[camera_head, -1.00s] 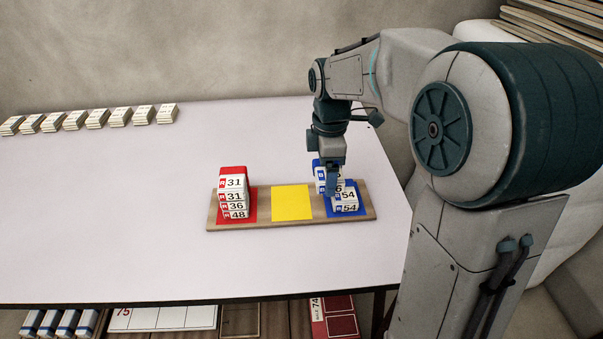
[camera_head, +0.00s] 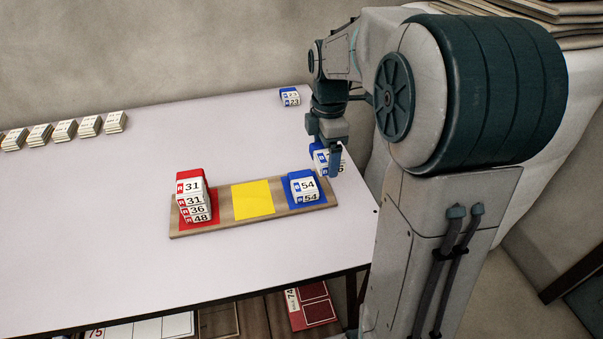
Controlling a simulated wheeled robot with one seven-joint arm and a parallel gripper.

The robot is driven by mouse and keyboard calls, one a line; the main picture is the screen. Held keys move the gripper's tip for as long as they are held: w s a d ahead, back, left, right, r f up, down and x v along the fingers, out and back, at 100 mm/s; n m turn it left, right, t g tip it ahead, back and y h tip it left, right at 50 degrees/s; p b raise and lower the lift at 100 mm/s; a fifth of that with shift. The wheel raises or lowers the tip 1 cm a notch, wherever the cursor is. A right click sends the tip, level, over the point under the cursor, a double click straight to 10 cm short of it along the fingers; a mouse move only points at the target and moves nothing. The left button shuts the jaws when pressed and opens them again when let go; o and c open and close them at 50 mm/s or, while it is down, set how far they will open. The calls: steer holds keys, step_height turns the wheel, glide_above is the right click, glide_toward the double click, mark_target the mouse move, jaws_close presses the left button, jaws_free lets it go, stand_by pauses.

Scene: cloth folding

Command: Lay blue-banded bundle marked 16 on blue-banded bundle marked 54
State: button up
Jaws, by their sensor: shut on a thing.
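My gripper (camera_head: 335,160) is shut on a white bundle with a blue band (camera_head: 320,157). The fingers hide most of its number; only a part of the last digit shows. The held bundle is behind and to the right of the blue-banded bundle marked 54 (camera_head: 304,186). That bundle tops a short stack on the blue square at the right end of the wooden board (camera_head: 244,225); another 54 shows below it. I cannot tell how high the held bundle is above the table.
A stack of red-banded bundles (camera_head: 193,197) marked 31, 31, 36 and 48 stands on the board's left end. The yellow square (camera_head: 252,201) is empty. Blue-banded bundles marked 23 (camera_head: 290,97) lie at the back. Several pale bundles (camera_head: 65,131) line the back left.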

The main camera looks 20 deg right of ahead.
glide_above(302, 181)
step_height(302, 181, down, 3)
steer(key=shift+f+b, duration=0.15)
steer(key=shift+b, duration=0.15)
steer(key=shift+f+b, duration=0.55)
steer(key=shift+f, duration=1.45)
steer(key=shift+f, duration=0.1)
steer(key=shift+f, duration=0.1)
steer(key=o, duration=0.9)
